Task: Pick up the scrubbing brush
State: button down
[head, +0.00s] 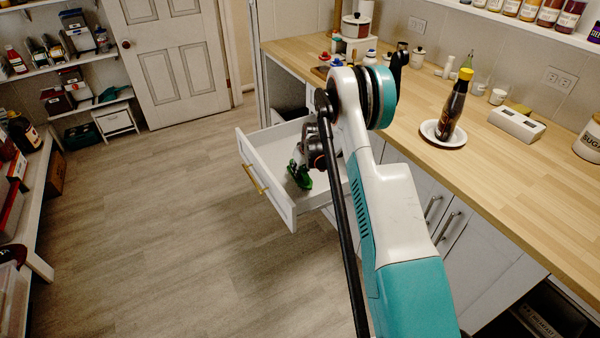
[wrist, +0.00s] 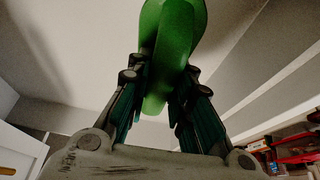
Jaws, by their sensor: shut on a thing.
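The scrubbing brush (head: 300,177) shows as a green thing in the head view, in the open white drawer (head: 316,190). In the wrist view the green brush (wrist: 172,50) stands between my fingers, its rounded end at the top of the picture. My gripper (wrist: 165,85) is shut on the brush, with a finger on each side of it. In the head view my gripper (head: 303,160) is over the drawer, and my arm hides part of the drawer. I cannot tell whether the brush touches the drawer floor.
The wooden counter (head: 500,165) runs along the right. A dark bottle (head: 453,110) on a white plate (head: 430,132) and a white box (head: 517,123) stand on it. Shelves with goods line the left wall. The floor (head: 170,220) before the drawer is clear.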

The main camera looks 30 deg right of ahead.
notch_tip(320, 180, up, 18)
jog(key=p, duration=0.5)
jog(key=shift+f, duration=0.1)
